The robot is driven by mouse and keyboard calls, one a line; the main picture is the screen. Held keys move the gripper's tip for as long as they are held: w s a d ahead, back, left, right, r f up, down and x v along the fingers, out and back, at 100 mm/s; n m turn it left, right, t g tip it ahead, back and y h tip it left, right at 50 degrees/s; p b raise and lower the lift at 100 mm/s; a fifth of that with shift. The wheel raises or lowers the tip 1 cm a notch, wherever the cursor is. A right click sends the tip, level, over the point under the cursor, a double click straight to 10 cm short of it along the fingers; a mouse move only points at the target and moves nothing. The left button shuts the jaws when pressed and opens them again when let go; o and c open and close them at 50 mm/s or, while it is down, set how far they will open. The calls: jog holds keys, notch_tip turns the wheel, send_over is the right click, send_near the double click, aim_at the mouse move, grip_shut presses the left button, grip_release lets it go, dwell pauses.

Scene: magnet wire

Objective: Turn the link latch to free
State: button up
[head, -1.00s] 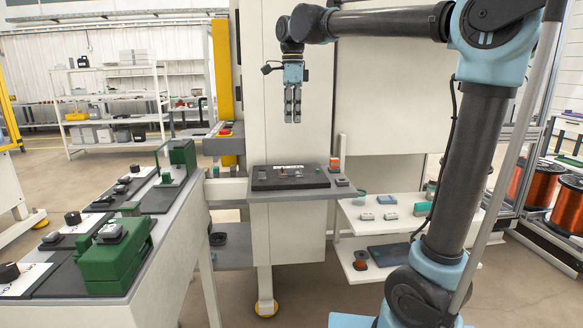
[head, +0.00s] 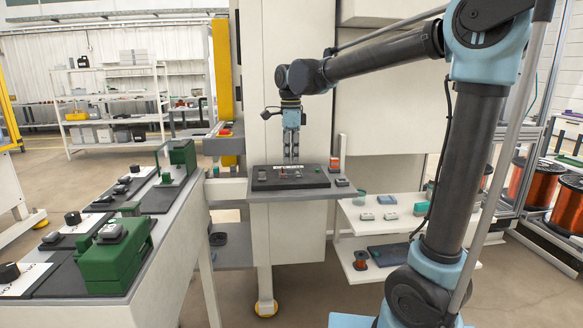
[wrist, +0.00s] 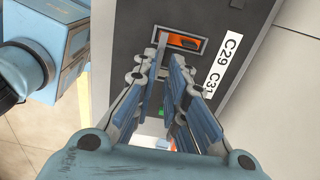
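The link latch appears to be the orange-red piece (wrist: 184,42) in a framed slot on a black unit. A thin grey upright part stands at the slot's left end; I cannot tell whether it belongs to the latch. In the head view the black unit (head: 262,184) lies on a grey shelf. My gripper (head: 291,160) points down just above the unit. In the wrist view its fingers (wrist: 163,68) are apart, with a narrow gap, close to the slot's near left side. I see no clear grip on anything, and the fingers partly hide the unit.
A white label (wrist: 224,61) reading "C29 C31" is beside the slot. A red-orange block (head: 334,164) stands at the shelf's back right. A bench with green fixtures (head: 112,255) is at the left. A tall white cabinet rises behind the shelf.

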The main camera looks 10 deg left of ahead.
aim_at(291, 172)
jog(key=shift+f, duration=1.95)
grip_shut()
